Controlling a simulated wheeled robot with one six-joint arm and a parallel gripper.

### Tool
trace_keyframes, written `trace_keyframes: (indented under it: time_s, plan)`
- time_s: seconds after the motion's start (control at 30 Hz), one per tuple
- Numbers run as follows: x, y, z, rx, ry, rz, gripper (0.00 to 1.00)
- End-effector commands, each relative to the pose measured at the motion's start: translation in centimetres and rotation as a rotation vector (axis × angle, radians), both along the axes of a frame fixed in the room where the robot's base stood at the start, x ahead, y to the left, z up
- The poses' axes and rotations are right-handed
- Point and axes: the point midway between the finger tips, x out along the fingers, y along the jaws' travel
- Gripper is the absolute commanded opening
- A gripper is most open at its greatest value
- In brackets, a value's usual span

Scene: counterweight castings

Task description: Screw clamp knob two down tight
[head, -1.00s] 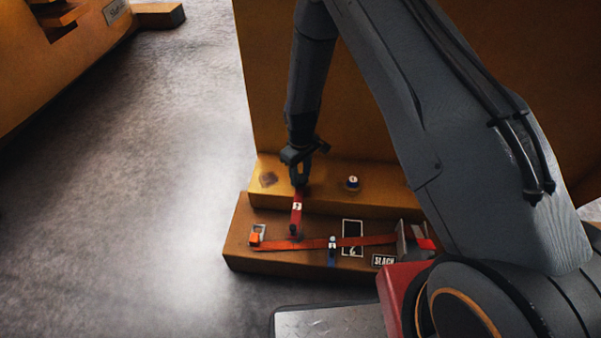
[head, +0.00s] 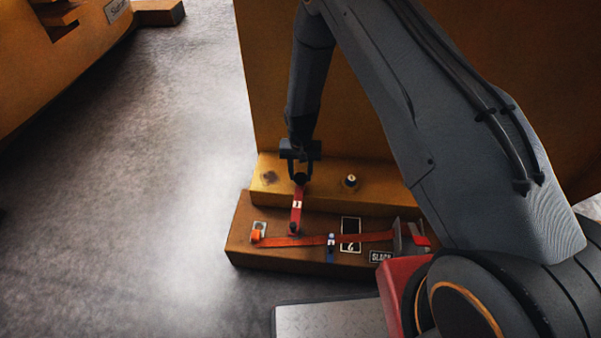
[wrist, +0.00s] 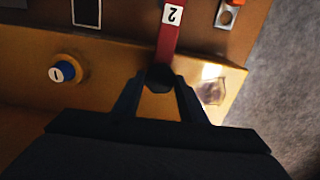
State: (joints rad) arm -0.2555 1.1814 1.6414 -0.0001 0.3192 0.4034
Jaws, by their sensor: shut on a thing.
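The red clamp bar (head: 297,209) marked 2 runs from the orange ledge down onto the lower brown block. It also shows in the wrist view (wrist: 168,40), with its white 2 label toward the top. A dark round knob (wrist: 160,77) sits at the bar's ledge end. My gripper (head: 300,178) points down over that end. In the wrist view its two fingers (wrist: 160,95) stand on either side of the knob and are shut on it. The fingers partly hide the knob, and its thread is not visible.
A knob marked 1 (head: 351,181) stands on the ledge right of my gripper. An orange strap (head: 272,241) crosses the lower block, passing a blue clip (head: 331,248) and a SLACK label (head: 381,257). A tall orange casting wall (head: 268,80) rises behind. Grey floor (head: 130,200) is open at left.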

Motion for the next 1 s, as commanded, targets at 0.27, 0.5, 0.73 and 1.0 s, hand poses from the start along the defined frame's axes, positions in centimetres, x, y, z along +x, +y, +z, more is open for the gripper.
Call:
trace_keyframes:
  time_s: [0.27,0.5,0.73,1.0]
  plan:
    - [-0.01,0.05,0.17,0.0,0.001,-0.114,0.15]
    - [0.0,0.06,0.16,0.0,0.0,-0.146,0.15]
    - [0.01,0.07,0.16,0.0,0.0,-0.148,0.15]
    - [0.02,0.06,0.14,0.0,0.0,-0.147,0.57]
